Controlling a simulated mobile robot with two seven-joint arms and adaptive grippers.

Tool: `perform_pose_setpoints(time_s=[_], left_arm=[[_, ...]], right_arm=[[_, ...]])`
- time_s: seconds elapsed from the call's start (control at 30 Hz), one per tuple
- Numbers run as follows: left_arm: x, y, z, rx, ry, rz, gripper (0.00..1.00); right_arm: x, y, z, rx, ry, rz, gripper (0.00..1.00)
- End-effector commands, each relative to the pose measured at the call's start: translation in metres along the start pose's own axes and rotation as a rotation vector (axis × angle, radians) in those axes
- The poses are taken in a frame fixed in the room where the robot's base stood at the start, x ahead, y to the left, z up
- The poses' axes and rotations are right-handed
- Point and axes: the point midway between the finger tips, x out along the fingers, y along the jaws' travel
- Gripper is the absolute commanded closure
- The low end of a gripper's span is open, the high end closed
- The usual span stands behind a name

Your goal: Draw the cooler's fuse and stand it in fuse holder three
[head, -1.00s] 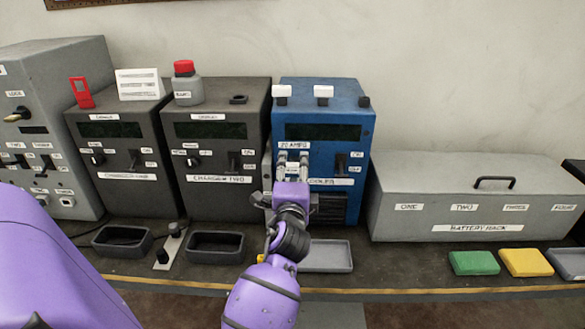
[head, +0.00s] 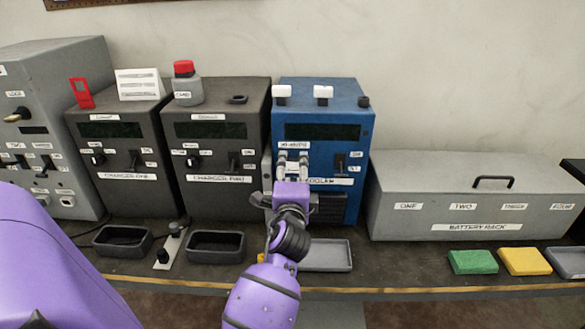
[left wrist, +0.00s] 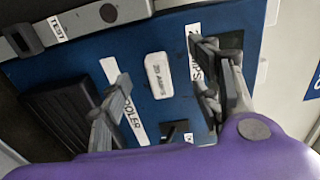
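The blue cooler (head: 336,140) stands in the middle of the bench. In the left wrist view a white block marked in amps (left wrist: 158,75), which looks like its fuse, sits on the cooler's front. My left gripper (head: 292,160) is in front of the cooler panel. In the left wrist view its fingers (left wrist: 160,82) are apart, one either side of the white block, with visible gaps. On the cooler's top are two white-topped pieces (head: 282,91) (head: 323,91) and a small bare black piece (head: 364,101). Holder numbers cannot be read. My right gripper is out of view.
Two dark chargers (head: 125,165) (head: 216,150) stand left of the cooler, with a bottle (head: 187,88) on one. A grey battery rack (head: 470,200) stands right. Trays (head: 122,241) (head: 215,245) (head: 328,257) and green (head: 473,262) and yellow (head: 525,262) blocks line the front.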

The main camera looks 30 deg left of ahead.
Motion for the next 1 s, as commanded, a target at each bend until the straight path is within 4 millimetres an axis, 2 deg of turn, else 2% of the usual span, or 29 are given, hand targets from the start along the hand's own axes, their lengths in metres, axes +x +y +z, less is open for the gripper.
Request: perform_pose_setpoints(time_s=[0.07,0.43,0.73,1.0], left_arm=[[0.0,0.0,0.0,0.0,0.0,0.001,0.51],[0.0,0.0,0.0,0.0,0.0,0.001,1.0],[-0.001,0.0,0.0,0.0,0.0,0.0,1.0],[-0.011,-0.001,0.0,0.0,0.001,0.0,1.0]], right_arm=[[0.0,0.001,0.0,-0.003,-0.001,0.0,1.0],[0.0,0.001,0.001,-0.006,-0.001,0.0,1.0],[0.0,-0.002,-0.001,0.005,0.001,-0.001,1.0],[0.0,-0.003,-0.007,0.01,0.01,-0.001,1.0]])
